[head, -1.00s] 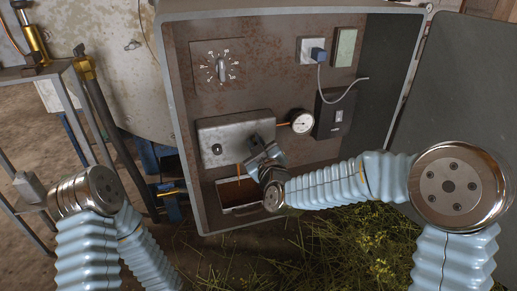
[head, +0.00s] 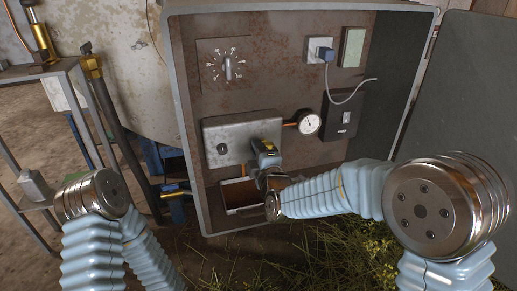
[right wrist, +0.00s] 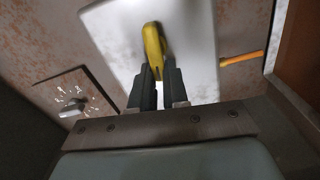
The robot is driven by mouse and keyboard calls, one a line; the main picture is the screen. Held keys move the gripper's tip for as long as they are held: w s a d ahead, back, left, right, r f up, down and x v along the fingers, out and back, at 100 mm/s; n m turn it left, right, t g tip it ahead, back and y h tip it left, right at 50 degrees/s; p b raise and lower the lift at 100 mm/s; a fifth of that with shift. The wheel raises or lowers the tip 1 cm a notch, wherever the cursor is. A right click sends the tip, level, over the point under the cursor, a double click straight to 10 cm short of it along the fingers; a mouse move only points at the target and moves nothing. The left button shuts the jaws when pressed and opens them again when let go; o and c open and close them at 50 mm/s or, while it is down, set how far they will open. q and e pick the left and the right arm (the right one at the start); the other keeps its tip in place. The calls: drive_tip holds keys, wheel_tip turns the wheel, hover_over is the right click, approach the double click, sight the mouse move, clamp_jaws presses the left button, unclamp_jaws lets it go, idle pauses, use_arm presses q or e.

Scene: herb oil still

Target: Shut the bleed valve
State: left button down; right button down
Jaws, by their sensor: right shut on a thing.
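The bleed valve's yellow lever (right wrist: 153,45) stands out from a pale metal cover plate in the right wrist view, its lower end between my right gripper's two dark fingers (right wrist: 157,85). In the head view a bit of the yellow lever (head: 268,146) shows at my right gripper (head: 264,152), in front of the grey metal plate (head: 226,130). My right gripper is shut on the lever. The valve's body is hidden behind the gripper. My left arm shows at the left, but its gripper is out of view.
A round gauge (head: 308,122) sits right of the plate. An open tray (head: 230,194) is below it. A dial (head: 228,68), a blue plug (head: 326,55) and a switch box (head: 342,115) are on the panel. The cabinet door (head: 450,110) stands open at right.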

drive_tip(key=shift+f+n, duration=0.2)
drive_tip(key=shift+n, duration=0.7)
drive_tip(key=shift+f, duration=0.1)
drive_tip(key=c, duration=1.1)
unclamp_jaws()
drive_tip(key=v, duration=1.4)
